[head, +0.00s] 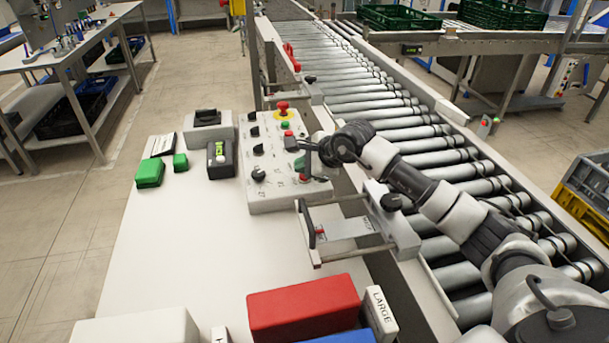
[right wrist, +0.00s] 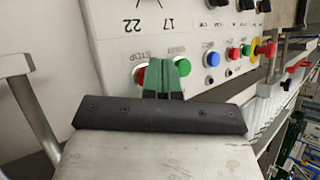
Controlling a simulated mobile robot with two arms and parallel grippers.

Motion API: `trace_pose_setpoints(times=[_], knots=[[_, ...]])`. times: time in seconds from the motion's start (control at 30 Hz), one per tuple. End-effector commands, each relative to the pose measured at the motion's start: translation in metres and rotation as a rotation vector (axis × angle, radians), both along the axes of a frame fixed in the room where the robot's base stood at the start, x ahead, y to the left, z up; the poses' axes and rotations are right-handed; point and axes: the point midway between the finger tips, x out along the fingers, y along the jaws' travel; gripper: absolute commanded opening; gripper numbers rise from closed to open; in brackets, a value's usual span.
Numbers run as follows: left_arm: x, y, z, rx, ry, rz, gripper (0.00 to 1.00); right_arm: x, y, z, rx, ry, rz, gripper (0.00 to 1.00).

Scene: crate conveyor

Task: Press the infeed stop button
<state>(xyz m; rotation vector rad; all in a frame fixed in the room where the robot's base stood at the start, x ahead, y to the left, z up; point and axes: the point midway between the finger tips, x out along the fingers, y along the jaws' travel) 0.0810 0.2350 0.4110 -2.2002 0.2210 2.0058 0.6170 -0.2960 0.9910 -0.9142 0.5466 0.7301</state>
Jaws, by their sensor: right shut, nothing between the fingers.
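The light grey control panel (head: 262,190) stands at the table's conveyor-side edge in the head view. A red button (right wrist: 139,76) on it, with a label that seems to read STOP, shows in the right wrist view beside a green button (right wrist: 185,67). A red button also shows near the panel's front corner in the head view (head: 303,178). My right gripper (right wrist: 167,66) is shut and empty, its green fingertips in front of the two buttons and partly covering the red one. I cannot tell whether they touch it. My left gripper is not in view.
A red mushroom button (head: 282,106) on a yellow ring is at the panel's far end. A metal bracket (head: 340,228) stands close to my right arm. The roller conveyor (head: 390,130) runs along the right. A red block (head: 303,308) lies at the front; the table's middle is clear.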

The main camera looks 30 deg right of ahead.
Motion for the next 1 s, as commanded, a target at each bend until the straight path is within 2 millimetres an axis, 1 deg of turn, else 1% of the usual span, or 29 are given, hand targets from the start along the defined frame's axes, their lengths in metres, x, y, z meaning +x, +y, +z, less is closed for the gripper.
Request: trace_pose_setpoints(times=[0.47,0.73,0.87,1.0], knots=[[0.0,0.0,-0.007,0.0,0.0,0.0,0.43,0.0,0.0,-0.007,-0.001,0.001,0.0,0.0],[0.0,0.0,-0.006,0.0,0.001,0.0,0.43,0.0,0.0,-0.007,-0.001,0.004,0.0,0.0],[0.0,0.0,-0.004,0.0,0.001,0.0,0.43,0.0,0.0,-0.003,-0.001,0.003,0.0,0.0],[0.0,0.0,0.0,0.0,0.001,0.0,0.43,0.0,0.0,0.005,-0.001,0.001,0.0,0.0]])
